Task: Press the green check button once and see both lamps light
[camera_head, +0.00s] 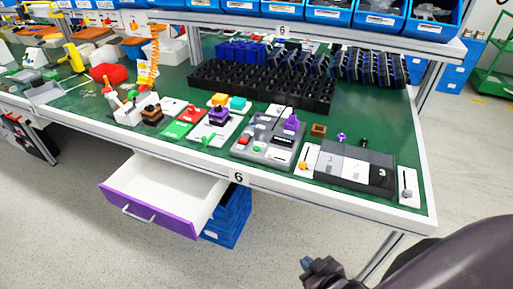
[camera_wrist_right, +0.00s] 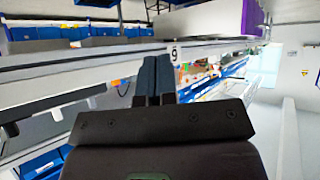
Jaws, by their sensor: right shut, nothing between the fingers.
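A grey control panel (camera_head: 270,140) lies on the green table near its front edge. A small green button (camera_head: 257,149) sits on its front left part, with a red part (camera_head: 242,140) beside it. A purple rotary knob (camera_head: 291,122) stands at the panel's back right. Lamps are too small to tell, lit or unlit. My right gripper (camera_head: 306,263) is low at the bottom of the head view, in front of and below the table edge, apart from the panel. In the wrist view its fingers (camera_wrist_right: 156,78) are together and empty. My left gripper is not in view.
A white drawer with a purple front (camera_head: 160,195) stands open below the table. A black rack (camera_head: 262,88) fills the table's back. A grey box marked 3 (camera_head: 353,165) stands right of the panel. Blue bins (camera_head: 330,14) line the shelf above.

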